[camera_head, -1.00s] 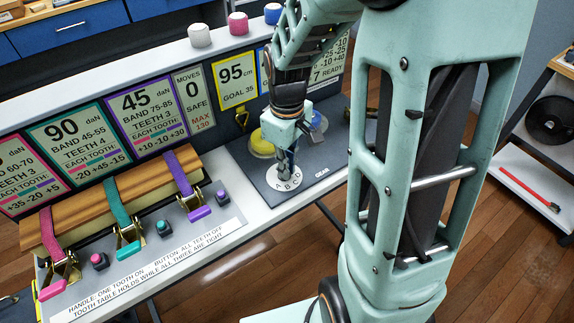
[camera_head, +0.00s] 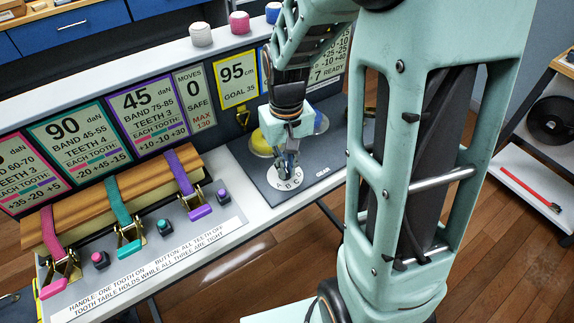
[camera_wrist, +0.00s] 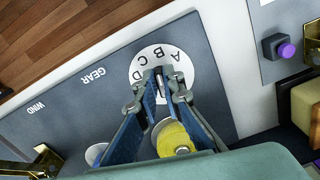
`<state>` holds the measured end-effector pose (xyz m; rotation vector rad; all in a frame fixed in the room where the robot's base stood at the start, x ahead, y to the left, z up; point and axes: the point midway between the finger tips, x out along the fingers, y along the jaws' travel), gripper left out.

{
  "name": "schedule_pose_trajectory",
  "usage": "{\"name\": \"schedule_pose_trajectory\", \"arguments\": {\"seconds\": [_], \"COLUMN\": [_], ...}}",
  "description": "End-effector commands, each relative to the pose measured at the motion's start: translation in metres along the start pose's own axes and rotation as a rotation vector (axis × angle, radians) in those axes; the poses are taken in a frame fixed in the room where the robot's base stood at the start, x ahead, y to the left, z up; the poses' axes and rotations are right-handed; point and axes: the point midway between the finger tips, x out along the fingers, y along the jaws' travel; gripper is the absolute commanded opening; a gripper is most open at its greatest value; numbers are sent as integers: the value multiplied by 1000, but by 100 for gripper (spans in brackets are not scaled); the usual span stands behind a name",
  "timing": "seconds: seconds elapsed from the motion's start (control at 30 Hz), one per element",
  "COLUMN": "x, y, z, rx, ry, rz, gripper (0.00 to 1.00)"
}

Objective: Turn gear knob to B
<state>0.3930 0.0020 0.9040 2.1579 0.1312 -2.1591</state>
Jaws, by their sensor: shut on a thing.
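The gear dial (camera_head: 286,183) is a white disc with letters A, B, C, D on a dark panel marked GEAR. In the wrist view the dial (camera_wrist: 157,60) shows A, B and C along its upper edge and D at its left. My gripper (camera_head: 288,170) points down at the middle of the dial. In the wrist view its two fingertips (camera_wrist: 167,79) are close together over the dial's centre, shut on the gear knob. The knob is mostly hidden between the fingers, so its pointing direction cannot be told.
A yellow round part (camera_wrist: 174,138) lies just behind the fingers. Straps with ratchet handles, such as the purple one (camera_head: 200,211), and small buttons (camera_head: 223,195) stand left of the dial. The panel in front of the dial is clear.

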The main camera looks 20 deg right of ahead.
Motion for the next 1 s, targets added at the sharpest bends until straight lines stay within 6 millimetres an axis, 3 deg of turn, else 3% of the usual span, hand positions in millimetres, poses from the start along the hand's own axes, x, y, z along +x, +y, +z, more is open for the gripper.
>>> {"name": "schedule_pose_trajectory", "arguments": {"seconds": [0.3,0.83,0.87,1.0], "x": [-1,-1,-1,0], "y": [-1,-1,-1,-1], "z": [0,-1,-1,-1], "rx": [130,157,157,157], "ry": [1,1,1,1], "rz": [0,0,0,0], "gripper": [0,0,9,24]}}
